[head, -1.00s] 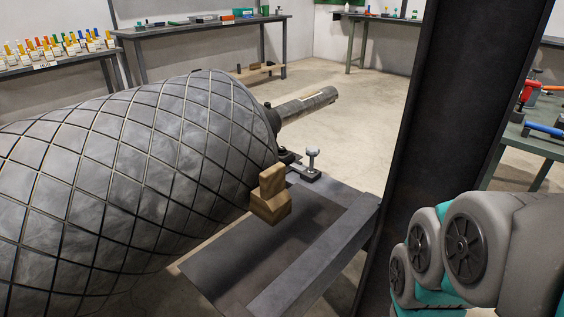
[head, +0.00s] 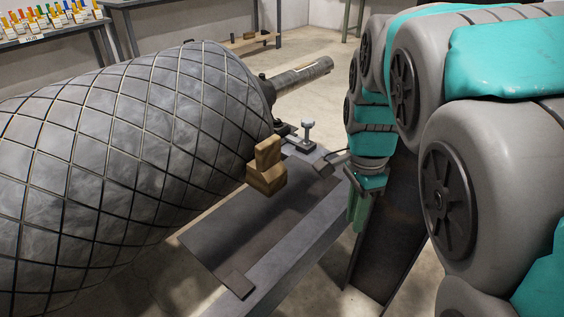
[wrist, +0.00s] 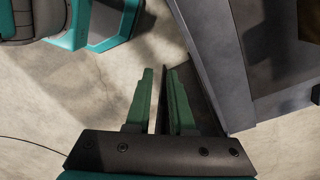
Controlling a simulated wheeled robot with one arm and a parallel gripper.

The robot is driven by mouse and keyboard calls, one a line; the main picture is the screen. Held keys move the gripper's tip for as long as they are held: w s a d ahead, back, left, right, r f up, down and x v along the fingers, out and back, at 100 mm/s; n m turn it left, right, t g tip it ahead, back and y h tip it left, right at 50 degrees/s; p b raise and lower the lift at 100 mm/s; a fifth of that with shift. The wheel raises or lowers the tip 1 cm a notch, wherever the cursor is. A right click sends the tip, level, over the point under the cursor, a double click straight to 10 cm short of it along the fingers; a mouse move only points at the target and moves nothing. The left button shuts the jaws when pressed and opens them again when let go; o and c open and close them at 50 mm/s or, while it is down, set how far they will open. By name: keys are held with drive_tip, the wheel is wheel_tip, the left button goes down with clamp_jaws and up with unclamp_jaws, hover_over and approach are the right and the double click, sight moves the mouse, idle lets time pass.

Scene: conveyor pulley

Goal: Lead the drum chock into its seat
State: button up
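The drum chock (head: 266,170) is a stepped wooden block by the right end of the large grey drum (head: 150,150) with a diamond pattern. It is close to the drum's lower side, above a dark steel plate (head: 245,230); I cannot tell whether it touches either. My gripper (head: 358,212) points down with green fingers, to the right of the chock and apart from it. In the wrist view my gripper (wrist: 160,75) is open and empty, with floor between the fingertips. Neither chock nor drum shows there. Which part is the seat is unclear.
A steel frame rail (head: 315,225) runs along the plate, with small blocks (head: 237,285) on it. A clamp with a round knob (head: 307,130) stands by the shaft (head: 300,75). A dark steel beam (head: 390,260) is under my arm. Benches stand behind.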

sight(265, 162)
drive_tip(key=w+a+m, duration=0.1)
drive_tip(key=w+m, duration=0.1)
drive_tip(key=w, duration=0.1)
drive_tip(key=w+a+m, duration=0.2)
drive_tip(key=w, duration=0.1)
drive_tip(key=w+a+r+m, duration=0.1)
drive_tip(key=w+a+m, duration=0.1)
drive_tip(key=w, duration=0.1)
drive_tip(key=shift+w+r+t+p, duration=0.1)
drive_tip(key=shift+w+t+p, duration=0.2)
drive_tip(key=shift+w+p, duration=0.05)
clamp_jaws()
drive_tip(key=w+a+m, duration=0.6)
drive_tip(key=w+a, duration=0.1)
drive_tip(key=a, duration=0.1)
wheel_tip(265, 162, down, 11)
drive_tip(key=shift+r+p, duration=0.2)
drive_tip(key=shift+p, duration=0.4)
drive_tip(key=shift+w+a+f, duration=0.1)
drive_tip(key=shift+w+f, duration=0.05)
drive_tip(key=shift+w, duration=0.1)
drive_tip(key=shift+w+a+p, duration=0.35)
drive_tip(key=shift+w+a, duration=0.9)
drive_tip(key=shift+a, duration=0.05)
